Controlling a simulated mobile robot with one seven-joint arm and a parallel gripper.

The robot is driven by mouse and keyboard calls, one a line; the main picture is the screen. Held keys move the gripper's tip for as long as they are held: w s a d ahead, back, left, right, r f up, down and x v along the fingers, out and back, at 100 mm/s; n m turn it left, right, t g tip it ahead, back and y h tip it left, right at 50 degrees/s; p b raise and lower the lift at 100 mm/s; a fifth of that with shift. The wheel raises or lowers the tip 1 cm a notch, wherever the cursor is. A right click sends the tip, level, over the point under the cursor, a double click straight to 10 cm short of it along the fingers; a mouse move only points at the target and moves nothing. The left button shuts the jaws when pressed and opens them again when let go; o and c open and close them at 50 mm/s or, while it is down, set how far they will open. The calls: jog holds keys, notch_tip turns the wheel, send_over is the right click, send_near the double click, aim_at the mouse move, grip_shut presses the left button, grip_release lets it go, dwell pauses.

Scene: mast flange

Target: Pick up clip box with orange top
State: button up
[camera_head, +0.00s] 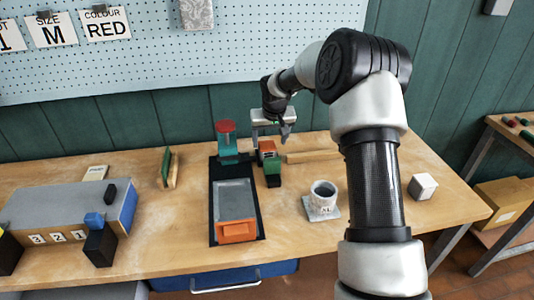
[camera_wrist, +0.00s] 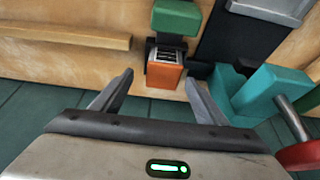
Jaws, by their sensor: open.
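The clip box with orange top (camera_head: 267,147) stands at the back of the bench. In the wrist view the orange box (camera_wrist: 164,78) shows an orange face and a dark slotted part, with a green block (camera_wrist: 177,18) close beyond it. My gripper (camera_head: 271,134) is open and empty, above and behind the box. In the wrist view its fingers (camera_wrist: 160,80) appear on either side of the orange box, with nothing between them gripped. I cannot tell the exact height gap.
A teal stand with red top (camera_head: 226,140) is close left of the box. A black mat (camera_head: 215,215) carries a grey tray with orange front (camera_head: 236,230). A wooden bar (camera_head: 313,157) lies to the right. A cup (camera_head: 323,193) stands nearer the front.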

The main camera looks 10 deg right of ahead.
aim_at(267, 145)
jog(key=x, duration=0.4)
jog(key=shift+w+a+f, duration=0.15)
jog(key=shift+a+f, duration=0.05)
jog(key=shift+a, duration=0.1)
jog(key=shift+c, duration=0.2)
jog(key=c, duration=1.2)
jog(key=shift+r, duration=0.1)
